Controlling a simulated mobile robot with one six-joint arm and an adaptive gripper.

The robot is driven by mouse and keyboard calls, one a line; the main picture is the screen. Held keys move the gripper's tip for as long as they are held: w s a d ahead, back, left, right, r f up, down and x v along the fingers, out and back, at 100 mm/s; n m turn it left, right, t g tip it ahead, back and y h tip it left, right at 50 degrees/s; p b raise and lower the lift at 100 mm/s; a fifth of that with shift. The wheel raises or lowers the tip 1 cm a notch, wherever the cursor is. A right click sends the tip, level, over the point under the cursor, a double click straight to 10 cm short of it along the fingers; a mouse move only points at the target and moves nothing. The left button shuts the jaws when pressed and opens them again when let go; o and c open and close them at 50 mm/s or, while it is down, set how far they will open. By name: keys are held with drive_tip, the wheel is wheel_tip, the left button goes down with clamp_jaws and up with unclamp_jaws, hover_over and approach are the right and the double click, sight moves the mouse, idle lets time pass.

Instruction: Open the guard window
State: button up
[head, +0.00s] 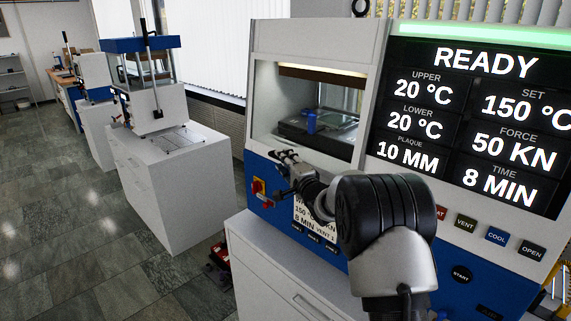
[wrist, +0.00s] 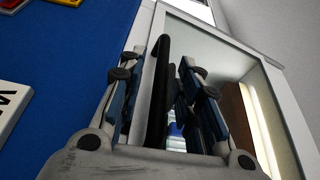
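The guard window (head: 340,134) is on the front of the press, and the lit chamber shows through its opening. Its pale frame (wrist: 225,48) fills the right of the wrist view. A black bar-shaped handle (wrist: 157,95) stands between the fingers of my gripper (wrist: 166,80), closer to the left finger. The fingers are spread, with visible space on the right of the bar. In the head view my gripper (head: 281,171) is at the lower left of the window, and my arm hides part of the panel below. Whether a finger touches the handle is unclear.
A blue object (head: 311,121) stands inside the chamber. A red and yellow switch (head: 258,188) is just left of my gripper. The display (head: 470,120) and several buttons are to the right. Another press on a white cabinet (head: 180,185) stands left, with open floor beyond.

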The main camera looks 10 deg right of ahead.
clamp_jaws()
idle(0.4)
idle(0.4)
